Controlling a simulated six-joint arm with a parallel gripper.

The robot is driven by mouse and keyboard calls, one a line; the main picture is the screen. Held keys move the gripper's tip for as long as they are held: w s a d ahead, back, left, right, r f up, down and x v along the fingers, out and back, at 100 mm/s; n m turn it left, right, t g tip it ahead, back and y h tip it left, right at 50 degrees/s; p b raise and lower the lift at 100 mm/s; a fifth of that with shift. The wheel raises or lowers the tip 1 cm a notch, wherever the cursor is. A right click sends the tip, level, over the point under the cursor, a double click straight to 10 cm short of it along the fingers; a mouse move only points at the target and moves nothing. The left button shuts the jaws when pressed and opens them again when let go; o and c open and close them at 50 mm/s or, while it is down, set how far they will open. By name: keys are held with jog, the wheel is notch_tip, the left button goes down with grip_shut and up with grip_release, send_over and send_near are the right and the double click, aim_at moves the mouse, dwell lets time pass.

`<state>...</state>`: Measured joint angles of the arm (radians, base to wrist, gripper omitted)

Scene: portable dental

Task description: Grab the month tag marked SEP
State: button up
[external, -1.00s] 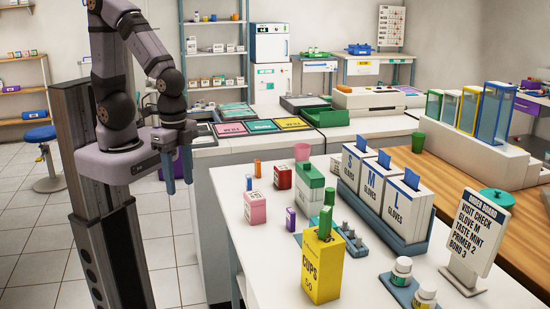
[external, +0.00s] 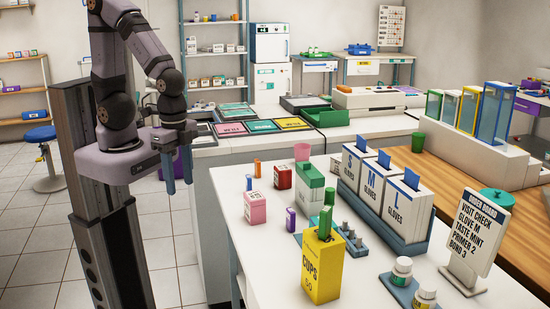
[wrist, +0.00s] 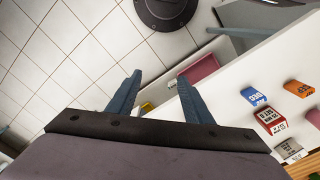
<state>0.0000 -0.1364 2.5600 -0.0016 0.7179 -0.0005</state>
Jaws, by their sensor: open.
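My gripper (external: 179,188) hangs over the floor to the left of the white counter, fingers pointing down, open and empty. In the wrist view its two fingers (wrist: 159,76) are spread with nothing between them. A small blue tag (wrist: 253,96) and an orange tag (wrist: 298,88) stand on the counter, to the right of the fingers. In the external view the blue tag (external: 249,182), the orange tag (external: 257,169) and a purple tag (external: 290,219) stand near the counter's left part. Their lettering is too small for me to tell which reads SEP.
A red box (external: 283,175) and a pink box (external: 256,207) stand close to the tags. A yellow cups box (external: 322,268) and glove boxes (external: 380,190) stand further right. The counter's left front surface (external: 262,262) is bare.

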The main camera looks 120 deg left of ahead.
jog(key=shift+o, duration=0.5)
jog(key=w+a+f+n+t+y, duration=0.1)
jog(key=w+a+f+t, duration=0.2)
jog(key=w+a, duration=0.55)
jog(key=n+t+y+b, duration=0.2)
jog(key=t+y, duration=0.3)
jog(key=y, duration=0.1)
send_over(259, 161)
jog(key=w+d, duration=0.5)
jog(key=d, duration=0.1)
jog(key=s+a+f+n+y+b, duration=0.1)
jog(key=s+a+f+n+b, duration=0.1)
jog(key=f, duration=0.1)
jog(key=s+a+f+n+t+y+b, duration=0.1)
jog(key=s+a+f+n+b, duration=0.1)
jog(key=s+a+f+n, duration=0.1)
jog(key=shift+s, duration=0.25)
jog(key=shift+s+f+n+y+b, duration=0.3)
jog(key=shift+s+n, duration=0.2)
jog(key=shift+n, duration=0.2)
jog(key=shift+r+x, duration=0.15)
jog(key=shift+x, duration=1.15)
jog(key=shift+r+x, duration=0.1)
jog(key=shift+x, duration=1.2)
jog(key=shift+a, duration=0.1)
